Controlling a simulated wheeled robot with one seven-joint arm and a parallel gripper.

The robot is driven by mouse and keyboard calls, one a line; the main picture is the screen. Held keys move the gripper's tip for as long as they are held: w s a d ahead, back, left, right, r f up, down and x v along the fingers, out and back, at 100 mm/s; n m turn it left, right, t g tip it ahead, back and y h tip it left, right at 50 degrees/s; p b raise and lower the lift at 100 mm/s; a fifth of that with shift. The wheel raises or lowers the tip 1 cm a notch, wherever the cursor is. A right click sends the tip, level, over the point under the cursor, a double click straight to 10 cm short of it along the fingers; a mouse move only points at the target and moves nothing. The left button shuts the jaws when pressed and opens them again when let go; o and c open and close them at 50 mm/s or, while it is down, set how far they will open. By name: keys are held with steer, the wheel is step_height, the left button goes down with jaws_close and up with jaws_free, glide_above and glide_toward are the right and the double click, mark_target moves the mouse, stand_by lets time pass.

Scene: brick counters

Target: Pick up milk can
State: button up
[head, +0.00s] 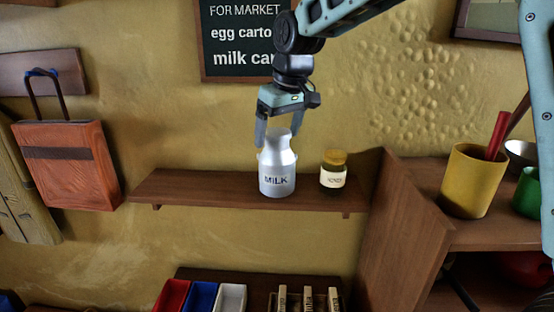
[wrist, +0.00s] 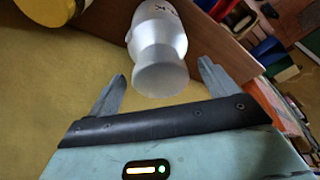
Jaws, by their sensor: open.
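The milk can (head: 277,172) is a silver-white can labelled "MILK", standing upright on a brown wall shelf (head: 225,188). My gripper (head: 280,142) is above it, pointing down, with its fingers on either side of the can's neck and top. In the wrist view the can (wrist: 158,52) lies ahead, its round top facing the camera between the two spread fingers of my gripper (wrist: 160,82). The gripper is open, and a gap shows beside the can on both sides there. I cannot tell how far down the neck the fingertips reach.
A honey jar (head: 333,170) stands right of the can on the same shelf. A wooden side panel (head: 400,235) and a yellow pot (head: 472,182) are further right. A chalkboard (head: 236,40) hangs behind my arm. The shelf's left part is clear.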

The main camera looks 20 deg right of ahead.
steer(key=shift+x, duration=1.15)
steer(key=c, duration=1.5)
